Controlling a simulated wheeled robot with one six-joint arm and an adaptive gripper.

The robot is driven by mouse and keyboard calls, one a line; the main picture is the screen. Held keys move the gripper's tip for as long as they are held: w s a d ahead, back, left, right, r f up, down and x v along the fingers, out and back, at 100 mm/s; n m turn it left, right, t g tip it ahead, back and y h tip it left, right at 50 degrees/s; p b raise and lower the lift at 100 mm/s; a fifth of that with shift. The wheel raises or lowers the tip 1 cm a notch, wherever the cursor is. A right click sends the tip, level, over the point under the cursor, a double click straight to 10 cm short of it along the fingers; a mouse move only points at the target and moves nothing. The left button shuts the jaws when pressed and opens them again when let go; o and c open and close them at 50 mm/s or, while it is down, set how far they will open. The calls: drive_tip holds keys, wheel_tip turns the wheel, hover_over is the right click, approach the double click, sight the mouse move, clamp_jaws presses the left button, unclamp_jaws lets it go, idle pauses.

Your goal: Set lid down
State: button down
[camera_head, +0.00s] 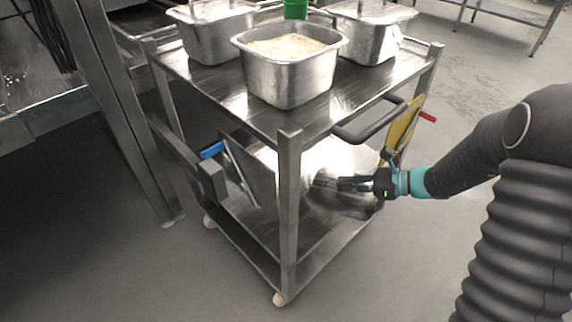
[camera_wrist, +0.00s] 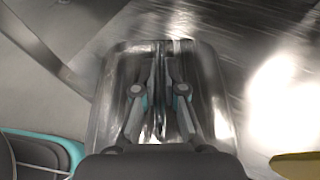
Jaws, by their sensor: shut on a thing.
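The lid is a shiny steel rectangle with rounded corners. In the head view the lid (camera_head: 342,202) is low over the cart's lower shelf (camera_head: 318,232), partly hidden by my gripper. My gripper (camera_head: 345,184) reaches in from the right, beneath the cart's handle. In the wrist view the lid (camera_wrist: 212,95) spreads around and beneath my gripper (camera_wrist: 162,62), whose two fingers are close together on its middle. My gripper is shut on the lid. I cannot tell whether the lid touches the shelf.
The cart's top (camera_head: 225,92) carries an open pan of rice (camera_head: 288,80) and two lidded pans (camera_head: 215,35) (camera_head: 368,35). A yellow board (camera_head: 401,128) stands at the cart's right side, near my wrist. A blue-handled item (camera_head: 212,150) is at the left. A front post (camera_head: 289,215) rises beside the shelf.

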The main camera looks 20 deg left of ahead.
drive_tip(key=w+r+m+t+h, duration=0.1)
drive_tip(key=w+r+m+t, duration=0.4)
drive_tip(key=w, duration=0.3)
drive_tip(key=t+b, duration=0.1)
drive_tip(key=b, duration=0.1)
hover_over(312, 178)
wheel_tip(312, 178, down, 7)
drive_tip(key=shift+d+f, duration=0.1)
drive_tip(key=shift+f, duration=2.15)
drive_tip(key=shift+f+b, duration=0.1)
drive_tip(key=shift+b, duration=0.25)
drive_tip(key=c, duration=1.2)
unclamp_jaws()
drive_tip(key=shift+c, duration=0.2)
